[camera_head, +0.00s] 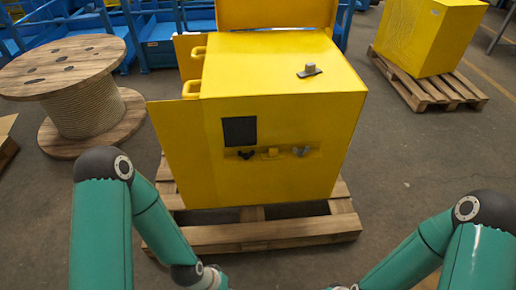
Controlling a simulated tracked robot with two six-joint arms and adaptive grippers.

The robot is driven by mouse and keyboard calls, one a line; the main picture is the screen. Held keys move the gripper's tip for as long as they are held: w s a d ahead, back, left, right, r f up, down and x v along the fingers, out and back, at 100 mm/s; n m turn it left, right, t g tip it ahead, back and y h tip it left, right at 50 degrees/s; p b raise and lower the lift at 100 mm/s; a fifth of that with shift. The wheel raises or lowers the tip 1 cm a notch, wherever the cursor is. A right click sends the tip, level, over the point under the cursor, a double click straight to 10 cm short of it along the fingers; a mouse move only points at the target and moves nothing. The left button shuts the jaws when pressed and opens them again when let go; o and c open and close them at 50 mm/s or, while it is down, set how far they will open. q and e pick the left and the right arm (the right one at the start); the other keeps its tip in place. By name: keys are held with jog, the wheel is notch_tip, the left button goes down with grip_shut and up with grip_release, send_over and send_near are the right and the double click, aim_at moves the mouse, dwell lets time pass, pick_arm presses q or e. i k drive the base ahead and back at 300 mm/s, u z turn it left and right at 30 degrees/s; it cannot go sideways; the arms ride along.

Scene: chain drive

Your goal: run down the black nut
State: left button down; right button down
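A black nut (246,155), winged in shape, sits at the left end of a slot on the front face of a yellow cabinet (270,190). It is small, so I cannot tell how far along its thread it sits. A grey winged nut (300,151) is at the right end of the same slot, with a small yellow piece (270,153) between them. My two arms reach in from the lower left and lower right. Both grippers are below the bottom edge of the picture, apart from the cabinet front.
The cabinet stands on a wooden pallet (240,232). A dark square (240,131) is above the black nut. A small grey part (309,71) lies on the cabinet top. A wooden cable spool (80,100) stands left; another yellow box (425,40) stands on a pallet at back right.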

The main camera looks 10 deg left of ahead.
aim_at(246, 156)
jog(key=u, duration=0.2)
jog(key=i, duration=0.85)
jog(key=u, duration=0.8)
